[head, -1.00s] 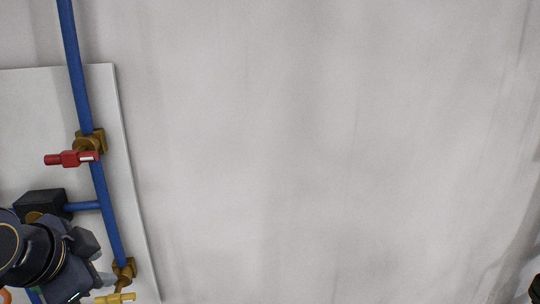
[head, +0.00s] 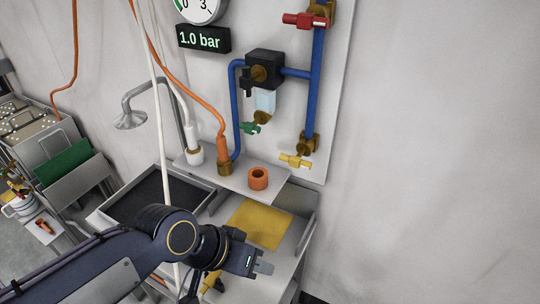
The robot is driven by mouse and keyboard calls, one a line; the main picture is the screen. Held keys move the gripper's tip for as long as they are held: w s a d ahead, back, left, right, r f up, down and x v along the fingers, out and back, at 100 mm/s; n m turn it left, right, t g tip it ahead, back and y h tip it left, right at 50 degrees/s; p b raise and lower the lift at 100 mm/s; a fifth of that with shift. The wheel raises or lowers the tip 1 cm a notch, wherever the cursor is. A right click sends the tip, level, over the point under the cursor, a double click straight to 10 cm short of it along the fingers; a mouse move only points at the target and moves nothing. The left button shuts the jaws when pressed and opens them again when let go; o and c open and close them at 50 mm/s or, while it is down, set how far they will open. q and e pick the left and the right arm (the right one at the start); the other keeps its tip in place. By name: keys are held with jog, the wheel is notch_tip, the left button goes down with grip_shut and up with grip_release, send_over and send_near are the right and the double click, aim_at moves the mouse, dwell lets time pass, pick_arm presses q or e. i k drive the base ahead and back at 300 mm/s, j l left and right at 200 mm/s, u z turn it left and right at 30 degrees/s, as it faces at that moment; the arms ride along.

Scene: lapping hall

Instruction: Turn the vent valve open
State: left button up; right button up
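Three coloured valve handles show on the wall panel (head: 338,70); I cannot tell by a label which is the vent valve. A red handle (head: 303,20) is on a brass valve at the top of the blue pipe. A yellow handle (head: 295,160) is on a brass valve at the pipe's lower end. A small green handle (head: 250,128) sits under the black regulator (head: 265,68). All three handles lie roughly level. My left gripper (head: 262,267) is over the bench, below and apart from the handles; its finger gap is not clear. My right gripper is out of view.
A gauge (head: 200,8) and a 1.0 bar display (head: 203,40) are at the top. An orange hose (head: 190,88) and a white hose cross to the shelf, where an orange ring (head: 258,178) stands. A yellow cloth (head: 262,225) lies on the bench. Bare wall is right.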

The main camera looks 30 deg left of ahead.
aim_at(296, 161)
jog(key=u, duration=0.95)
jog(key=i+l, duration=0.1)
jog(key=l, duration=0.2)
jog(key=l+z, duration=0.1)
jog(key=l, duration=0.25)
jog(key=i, duration=0.05)
